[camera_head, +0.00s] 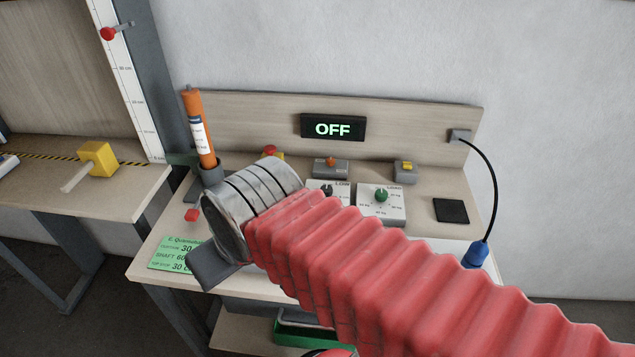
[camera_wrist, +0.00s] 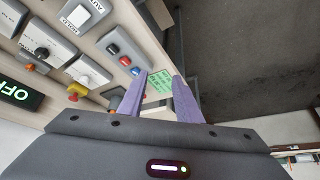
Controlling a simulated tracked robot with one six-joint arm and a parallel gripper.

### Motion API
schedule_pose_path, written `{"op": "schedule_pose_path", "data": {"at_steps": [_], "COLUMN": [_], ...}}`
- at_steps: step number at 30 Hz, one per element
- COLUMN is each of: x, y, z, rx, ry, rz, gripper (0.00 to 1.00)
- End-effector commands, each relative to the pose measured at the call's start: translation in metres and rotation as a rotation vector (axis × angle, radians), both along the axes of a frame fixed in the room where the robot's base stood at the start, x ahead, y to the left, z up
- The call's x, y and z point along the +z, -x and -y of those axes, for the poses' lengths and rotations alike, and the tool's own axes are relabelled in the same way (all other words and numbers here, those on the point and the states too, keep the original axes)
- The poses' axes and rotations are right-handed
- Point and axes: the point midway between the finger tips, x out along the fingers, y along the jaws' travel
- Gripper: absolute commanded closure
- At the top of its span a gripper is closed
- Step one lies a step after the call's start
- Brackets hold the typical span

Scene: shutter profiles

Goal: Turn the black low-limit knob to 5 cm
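The black low-limit knob (camera_head: 328,188) sits on a white box in the middle of the bench, partly hidden by my red-sleeved arm in the head view. A black knob on a white box, apparently the same one, shows at the left of the wrist view (camera_wrist: 42,53). Its pointer setting is too small to read. My gripper (camera_wrist: 161,75) has its two purple fingers apart with nothing between them. It is over the bench's front left part, well to one side of the knob. In the head view its fingers are hidden.
A green knob (camera_head: 381,195) is on the neighbouring white box. The display (camera_head: 333,127) reads OFF. A red-and-yellow stop button (camera_wrist: 77,92) and a button box (camera_wrist: 122,52) stand near. A green card (camera_head: 180,255) lies at the front left; an orange cylinder (camera_head: 197,125) stands behind.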

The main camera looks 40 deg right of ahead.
Motion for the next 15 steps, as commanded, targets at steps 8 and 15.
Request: {"op": "schedule_pose_path", "data": {"at_steps": [8,15], "x": [0.0,0.004], "y": [0.0,-0.011], "z": [0.0,0.011], "rx": [0.0,-0.011], "ry": [0.0,0.006], "rz": [0.0,-0.016], "gripper": [0.65,0.56]}}
